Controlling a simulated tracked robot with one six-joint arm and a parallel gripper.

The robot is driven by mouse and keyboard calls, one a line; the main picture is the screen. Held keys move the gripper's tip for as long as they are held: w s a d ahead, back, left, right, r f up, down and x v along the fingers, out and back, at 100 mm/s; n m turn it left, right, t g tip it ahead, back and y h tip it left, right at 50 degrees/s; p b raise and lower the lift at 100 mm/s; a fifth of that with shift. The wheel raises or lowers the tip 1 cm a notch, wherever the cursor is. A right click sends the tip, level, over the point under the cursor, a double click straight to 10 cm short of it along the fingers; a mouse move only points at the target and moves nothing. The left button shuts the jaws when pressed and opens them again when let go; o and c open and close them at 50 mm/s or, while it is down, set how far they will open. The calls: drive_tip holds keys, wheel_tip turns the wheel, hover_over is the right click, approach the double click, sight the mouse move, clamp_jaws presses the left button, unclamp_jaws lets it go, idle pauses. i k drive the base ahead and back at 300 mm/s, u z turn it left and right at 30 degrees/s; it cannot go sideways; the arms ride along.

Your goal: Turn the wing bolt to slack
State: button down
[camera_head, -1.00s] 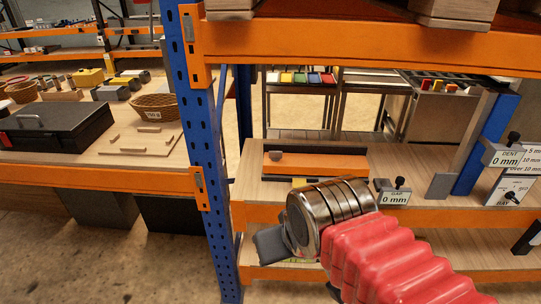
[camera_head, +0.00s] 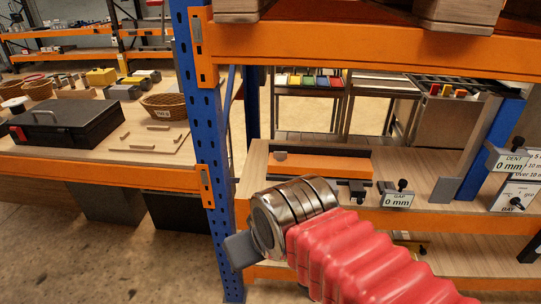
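I cannot pick out the wing bolt with certainty. Small dark knobs show on the label blocks of the right-hand shelf: one on the block reading 0 mm (camera_head: 397,201), one on the DENT 0 mm block (camera_head: 513,160). A dark fitting (camera_head: 357,188) lies just left of the first block, by an orange bar (camera_head: 323,166) with a grey round piece at its left end. My gripper (camera_head: 240,250) shows only as a grey part beyond my metal wrist, at the shelf's front left. My wrist hides its fingers. No contact with anything is visible.
A blue post (camera_head: 206,130) stands left of my wrist. Orange beams edge the shelf above (camera_head: 380,48) and below. A black case (camera_head: 68,122) and a basket (camera_head: 164,106) stand on the left-hand shelf. Bare shelf top lies left of the orange bar.

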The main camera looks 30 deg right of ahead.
sight(280, 157)
drive_tip(key=z, duration=0.05)
drive_tip(key=i, duration=1)
drive_tip(key=u, duration=0.05)
